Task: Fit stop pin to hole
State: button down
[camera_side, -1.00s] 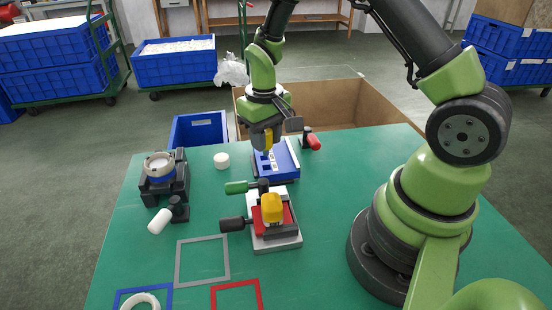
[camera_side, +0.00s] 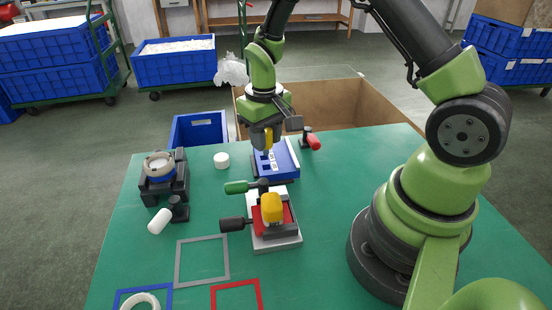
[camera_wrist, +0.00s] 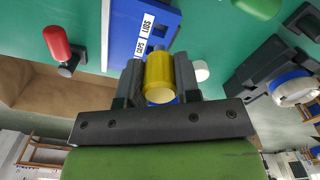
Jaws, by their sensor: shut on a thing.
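My gripper (camera_side: 265,138) is shut on a yellow cylindrical pin (camera_wrist: 160,77), which also shows in the side view (camera_side: 268,139). The pin sits between the two dark fingers, with its round end facing the wrist camera. That block shows in the wrist view (camera_wrist: 124,24) with white labels reading CAPS and LIDS. The pin's lower end and the hole are not clear; I cannot tell whether they touch.
A fixture with a yellow knob (camera_side: 271,207) and dark and green handles stands nearer the camera. A black stand with a ring (camera_side: 160,166) and a white cap (camera_side: 221,160) are to the left. A red-handled clamp (camera_side: 312,140) stands behind right. Coloured square outlines (camera_side: 202,260) lie in front.

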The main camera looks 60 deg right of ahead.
jog(key=shift+r, duration=0.2)
jog(key=shift+w+d, duration=1.2)
jog(key=shift+f, duration=1.6)
jog(key=shift+f, duration=0.1)
jog(key=shift+f, duration=0.8)
jog(key=shift+f, duration=0.45)
